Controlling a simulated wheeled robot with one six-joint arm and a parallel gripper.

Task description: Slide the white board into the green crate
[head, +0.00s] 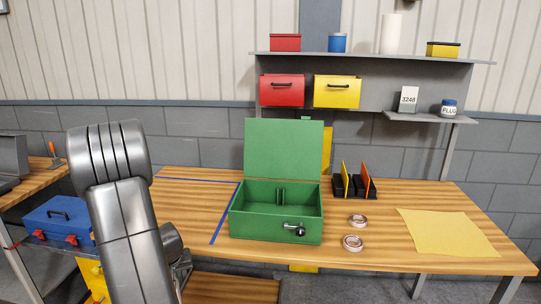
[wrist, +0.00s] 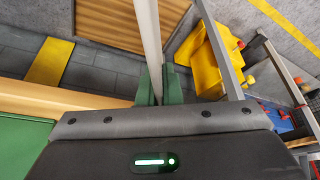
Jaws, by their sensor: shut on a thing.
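The green crate (head: 262,227) stands on the wooden table with its lid raised at the back. Its inside shows a small slotted divider, and a dark latch or knob is on its front. My gripper (wrist: 157,82) has green fingers shut on the white board (wrist: 148,35), which shows edge-on as a pale narrow strip reaching away from the fingers. In the head view my arm hides most of the gripper, left of and in front of the crate, and the board cannot be made out. A green surface (wrist: 22,145) at the wrist view's lower left may be the crate.
Two metal rings (head: 352,243) and a yellow sheet (head: 450,232) lie right of the crate. A black rack (head: 355,187) with yellow and orange plates stands behind them. Blue tape (head: 225,212) marks the table left of the crate. A blue toolbox (head: 58,217) sits far left.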

